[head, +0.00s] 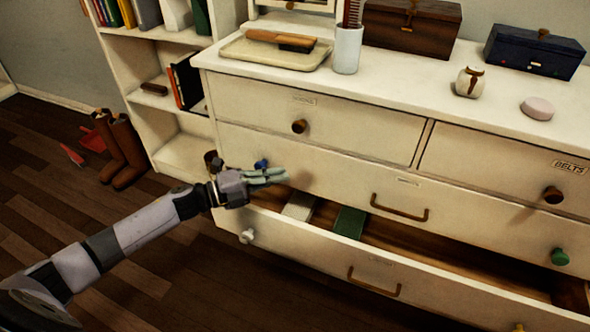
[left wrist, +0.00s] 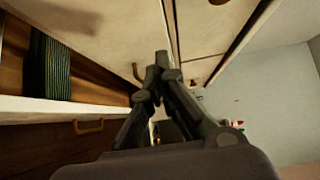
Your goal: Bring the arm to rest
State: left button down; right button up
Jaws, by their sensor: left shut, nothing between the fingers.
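My left arm (head: 130,232) comes in from the lower left of the head view. My left gripper (head: 278,176) is shut and empty, in front of the white dresser (head: 330,163) near the left end of its middle drawer. In the left wrist view its fingers (left wrist: 157,62) meet at the tips with nothing between them. The lower drawer (head: 400,285) stands open below the gripper, with a green item (head: 349,222) and a pale item (head: 299,206) inside. My right gripper is not in view.
A tray (head: 268,54) with a brush, a cup (head: 347,49), a brown box (head: 411,24), a blue box (head: 534,50), a small jar (head: 469,82) and a pink round item (head: 537,108) are on the dresser top. A bookshelf (head: 130,65) and brown boots (head: 127,150) stand left. Floor is clear in front.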

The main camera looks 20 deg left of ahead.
pick_arm(q)
jog(key=v, duration=0.3)
jog(key=shift+s+r, duration=0.1)
jog(key=shift+s, duration=0.05)
